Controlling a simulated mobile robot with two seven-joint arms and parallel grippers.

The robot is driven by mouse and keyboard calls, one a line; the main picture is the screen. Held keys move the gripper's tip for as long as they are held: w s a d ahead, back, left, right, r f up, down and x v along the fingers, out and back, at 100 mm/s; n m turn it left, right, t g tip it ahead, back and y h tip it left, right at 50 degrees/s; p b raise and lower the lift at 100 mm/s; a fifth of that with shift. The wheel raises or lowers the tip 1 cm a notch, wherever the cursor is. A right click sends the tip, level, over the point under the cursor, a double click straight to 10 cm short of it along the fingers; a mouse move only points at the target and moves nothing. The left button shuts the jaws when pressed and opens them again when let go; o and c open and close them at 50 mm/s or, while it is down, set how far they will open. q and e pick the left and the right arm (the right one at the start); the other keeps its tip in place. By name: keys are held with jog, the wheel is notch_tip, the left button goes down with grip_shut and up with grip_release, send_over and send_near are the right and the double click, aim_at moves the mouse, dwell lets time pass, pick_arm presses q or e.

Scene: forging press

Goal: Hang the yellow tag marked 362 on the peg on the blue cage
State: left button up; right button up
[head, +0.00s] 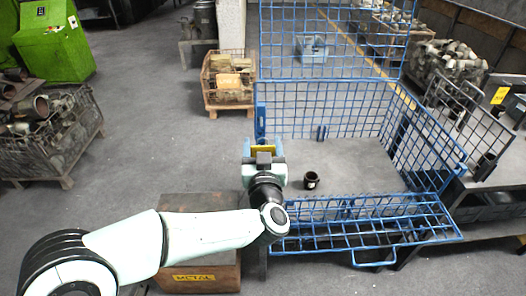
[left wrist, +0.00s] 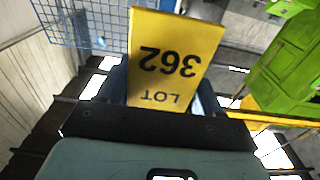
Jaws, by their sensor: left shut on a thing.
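My left gripper (head: 263,152) is shut on the yellow tag (left wrist: 178,52), which reads LOT 362 upside down in the left wrist view. In the head view only a narrow strip of the tag (head: 264,149) shows at the gripper's tip. The gripper is at the left side of the blue cage (head: 345,110), in front of its left corner post. I cannot make out the peg for certain; the gripper and tag may hide it. Cage mesh (left wrist: 75,22) also shows at the upper left of the left wrist view. My right gripper is not in view.
A small dark cup (head: 311,180) stands on the cage floor, right of my gripper. The cage's front panel (head: 365,222) is folded low. A brown box marked METAL (head: 198,276) is below my arm. Another yellow tag (head: 500,95) hangs at the far right.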

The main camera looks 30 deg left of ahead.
aim_at(261, 128)
pick_arm(q)
jog(key=shift+f+x, duration=0.15)
jog(key=shift+x, duration=1.05)
jog(key=shift+f+x, duration=0.15)
jog(key=shift+x, duration=1.05)
jog(key=shift+f+x, duration=0.2)
jog(key=shift+x, duration=1)
jog(key=shift+w+a+f+p, duration=0.15)
jog(key=shift+w+a, duration=0.05)
jog(key=shift+w, duration=0.2)
jog(key=shift+w+a+f+p, duration=0.15)
jog(key=shift+w+a, duration=0.1)
jog(key=shift+w, duration=0.15)
jog(key=o, duration=1.1)
jog(key=b+v, duration=0.1)
jog(key=v, duration=1.2)
jog(key=shift+s, duration=0.2)
jog(key=shift+d, duration=0.1)
